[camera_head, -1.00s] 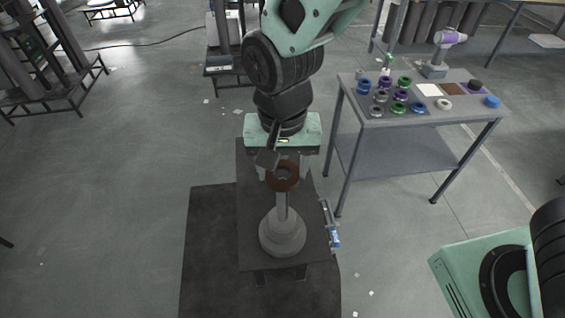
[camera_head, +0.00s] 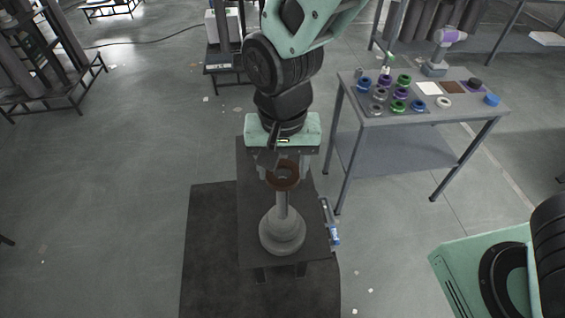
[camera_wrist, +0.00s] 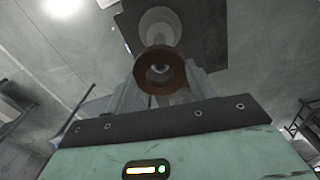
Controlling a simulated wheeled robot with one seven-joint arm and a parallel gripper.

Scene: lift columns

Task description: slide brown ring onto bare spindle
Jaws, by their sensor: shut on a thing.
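The brown ring (camera_head: 284,184) is held between the two fingers of my gripper (camera_head: 283,172), just above the bare spindle. The grey spindle (camera_head: 282,237) stands upright on a dark plate (camera_head: 255,205), with a wide stepped base and a thin post. The post's upper end meets the ring's lower edge in the head view. In the wrist view, the ring (camera_wrist: 143,76) sits between the fingertips (camera_wrist: 163,84), and a pale round tip shows in its hole. The spindle's base (camera_wrist: 160,25) is behind it. I cannot tell whether the post is inside the ring.
A blue-and-grey tool (camera_head: 333,235) is beside the plate's right edge. A dark mat (camera_head: 210,260) lies below.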

